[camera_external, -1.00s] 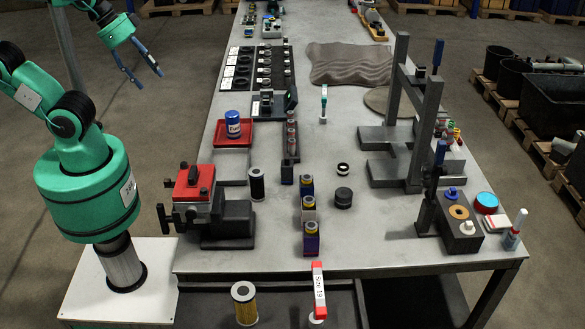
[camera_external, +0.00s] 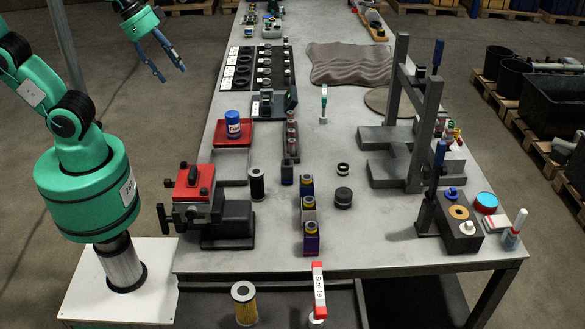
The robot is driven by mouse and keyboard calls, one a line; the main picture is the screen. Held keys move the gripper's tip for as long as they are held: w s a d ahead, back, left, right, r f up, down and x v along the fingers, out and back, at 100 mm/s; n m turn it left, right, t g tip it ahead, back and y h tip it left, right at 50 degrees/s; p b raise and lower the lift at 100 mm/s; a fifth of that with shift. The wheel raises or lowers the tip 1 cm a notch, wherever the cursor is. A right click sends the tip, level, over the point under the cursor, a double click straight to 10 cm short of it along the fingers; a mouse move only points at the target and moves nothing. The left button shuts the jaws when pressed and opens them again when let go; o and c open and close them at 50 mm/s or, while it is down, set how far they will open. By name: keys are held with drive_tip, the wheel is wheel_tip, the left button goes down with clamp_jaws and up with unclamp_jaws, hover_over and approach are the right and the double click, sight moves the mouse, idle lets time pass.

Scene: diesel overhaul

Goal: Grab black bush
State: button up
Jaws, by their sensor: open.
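My gripper (camera_external: 172,74) is at the upper left, open and empty, in the air left of the table. Its two blue fingers point down and to the right. Several black rings lie on a dark board (camera_external: 288,72) at the table's far left, to the right of my gripper. A short black cylinder (camera_external: 343,197) stands near the table's middle, with a small black ring with a white middle (camera_external: 343,169) just behind it. I cannot tell which of these is the black bush.
A red vise (camera_external: 193,185) stands at the near left, with a red tray (camera_external: 232,133) holding a blue can behind it. A grey metal frame (camera_external: 415,130) rises at the right. A wavy brown mat (camera_external: 348,63) lies at the back. Bare table shows around the short cylinder.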

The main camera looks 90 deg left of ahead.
drive_tip(key=w+a+f+m, duration=0.1)
drive_tip(key=w+f, duration=0.2)
drive_tip(key=w, duration=1.1)
drive_tip(key=w+f, duration=0.3)
drive_tip(key=w, duration=1.1)
drive_tip(key=w+a+f+p, duration=0.1)
drive_tip(key=w+a+f, duration=0.2)
drive_tip(key=w+f, duration=1.7)
drive_tip(key=shift+f+g, duration=0.4)
drive_tip(key=shift+f, duration=0.25)
hover_over(343, 166)
drive_tip(key=s, duration=0.3)
drive_tip(key=shift+w+a+f+b, duration=0.1)
drive_tip(key=shift+f+b, duration=0.1)
drive_tip(key=shift+f, duration=1.8)
drive_tip(key=shift+w+a+f+b, duration=0.1)
drive_tip(key=shift+f+b, duration=0.05)
drive_tip(key=shift+f, duration=1.85)
drive_tip(key=shift+f, duration=0.1)
drive_tip(key=shift+b+x, duration=0.35)
drive_tip(key=shift+x, duration=2.15)
